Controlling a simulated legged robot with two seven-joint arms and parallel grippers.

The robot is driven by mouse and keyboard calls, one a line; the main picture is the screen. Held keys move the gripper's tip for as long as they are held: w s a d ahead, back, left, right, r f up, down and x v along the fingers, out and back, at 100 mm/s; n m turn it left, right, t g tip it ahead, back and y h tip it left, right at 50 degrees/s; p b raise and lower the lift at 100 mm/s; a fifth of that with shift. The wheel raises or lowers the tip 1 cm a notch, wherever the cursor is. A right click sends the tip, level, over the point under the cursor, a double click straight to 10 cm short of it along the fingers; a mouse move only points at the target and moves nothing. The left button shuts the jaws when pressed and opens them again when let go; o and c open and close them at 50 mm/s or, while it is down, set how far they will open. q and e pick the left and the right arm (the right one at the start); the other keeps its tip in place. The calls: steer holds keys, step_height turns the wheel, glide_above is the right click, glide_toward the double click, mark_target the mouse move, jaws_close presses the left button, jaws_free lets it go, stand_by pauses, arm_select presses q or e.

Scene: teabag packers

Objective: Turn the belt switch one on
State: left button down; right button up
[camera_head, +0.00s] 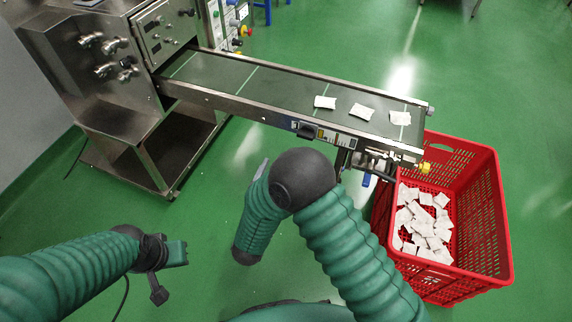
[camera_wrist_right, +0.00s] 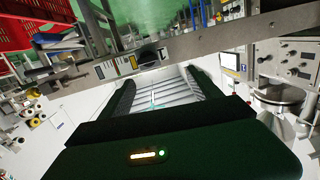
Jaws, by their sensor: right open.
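The black belt switch (camera_head: 308,130) is on the near side rail of the conveyor (camera_head: 215,97), left of a small label panel. In the right wrist view, a dark switch (camera_wrist_right: 149,57) on the rail lies beyond my right gripper (camera_wrist_right: 161,80). That gripper is open and empty, its two dark fingers apart and not touching the rail.
Several white teabags (camera_head: 362,111) lie on the belt. A red crate (camera_head: 485,210) holding more teabags stands below the conveyor's right end. A steel machine (camera_head: 110,55) with knobs stands at the left end. Green floor is free in front.

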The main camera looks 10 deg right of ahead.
step_height(320, 180, down, 2)
steer(key=s+h, duration=0.1)
steer(key=s, duration=0.1)
steer(key=b, duration=0.5)
glide_toward(304, 137)
steer(key=shift+m+h, duration=0.3)
steer(key=shift+h, duration=0.1)
steer(key=x, duration=0.8)
steer(key=shift+w+d+f, duration=0.1)
steer(key=shift+w+f, duration=0.2)
steer(key=shift+f, duration=0.05)
steer(key=shift+w+d+r, duration=0.1)
steer(key=shift+w+d, duration=0.15)
steer(key=shift+w, duration=0.15)
arm_select(q)
steer(key=s+x, duration=0.1)
steer(key=x, duration=0.5)
steer(key=shift+s+d+f, duration=0.2)
steer(key=shift+s+f, duration=0.05)
steer(key=shift+f, duration=0.2)
arm_select(e)
steer(key=shift+a, duration=0.1)
steer(key=shift+c, duration=0.8)
steer(key=c, duration=1.2)
